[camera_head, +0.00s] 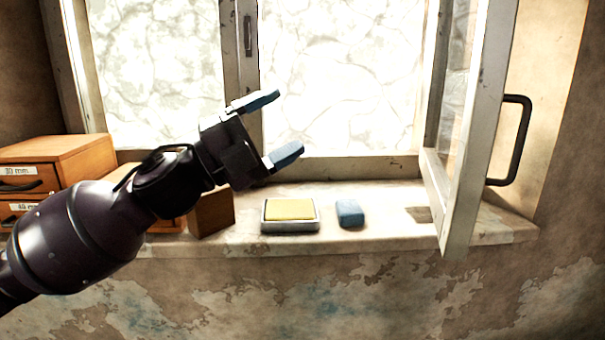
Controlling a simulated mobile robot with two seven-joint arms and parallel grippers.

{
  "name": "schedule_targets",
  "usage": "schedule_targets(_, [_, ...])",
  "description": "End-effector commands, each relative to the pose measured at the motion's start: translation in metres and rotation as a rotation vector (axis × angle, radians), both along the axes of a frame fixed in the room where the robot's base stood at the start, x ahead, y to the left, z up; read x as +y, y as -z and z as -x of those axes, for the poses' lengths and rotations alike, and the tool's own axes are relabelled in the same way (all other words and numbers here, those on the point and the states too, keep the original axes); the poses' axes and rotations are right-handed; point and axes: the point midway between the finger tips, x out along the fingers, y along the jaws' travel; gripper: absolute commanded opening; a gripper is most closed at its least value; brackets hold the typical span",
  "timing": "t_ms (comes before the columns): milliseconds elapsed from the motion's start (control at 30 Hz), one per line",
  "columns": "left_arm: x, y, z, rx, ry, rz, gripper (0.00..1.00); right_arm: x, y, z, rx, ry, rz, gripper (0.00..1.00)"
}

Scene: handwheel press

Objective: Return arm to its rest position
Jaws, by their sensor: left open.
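My left gripper (274,127) is open and empty, with its two blue-padded fingers spread apart. Its dark arm comes in from the lower left and points up to the right. The gripper is raised in front of the window, above the sill, and its fingers appear to touch nothing. My right gripper is not in view.
Wooden drawer boxes (86,152) stand at the left, partly behind my arm. A tray with a yellow block (290,209) and a blue block (350,213) sit on the sill (385,236). A window sash (478,135) with a black handle (524,140) stands open at right.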

Motion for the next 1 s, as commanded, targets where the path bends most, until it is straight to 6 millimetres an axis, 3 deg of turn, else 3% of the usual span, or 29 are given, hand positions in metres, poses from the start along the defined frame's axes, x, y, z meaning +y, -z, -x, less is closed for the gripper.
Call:
schedule_targets(100, [0.018, 0.035, -0.024, 0.165, -0.076, 0.106, 0.79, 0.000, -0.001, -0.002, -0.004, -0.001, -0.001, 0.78])
schedule_targets(300, [0.053, 0.104, -0.052, 0.429, -0.205, 0.257, 0.79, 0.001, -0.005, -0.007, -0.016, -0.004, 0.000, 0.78])
schedule_targets(533, [0.097, 0.200, -0.064, 0.727, -0.350, 0.411, 0.79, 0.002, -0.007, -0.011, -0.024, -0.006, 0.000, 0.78])
schedule_targets(767, [0.141, 0.304, -0.046, 1.001, -0.485, 0.555, 0.79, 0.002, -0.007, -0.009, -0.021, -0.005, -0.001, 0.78])
schedule_targets(1000, [0.182, 0.406, 0.002, 1.236, -0.616, 0.704, 0.79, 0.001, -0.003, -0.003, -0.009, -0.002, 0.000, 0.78])
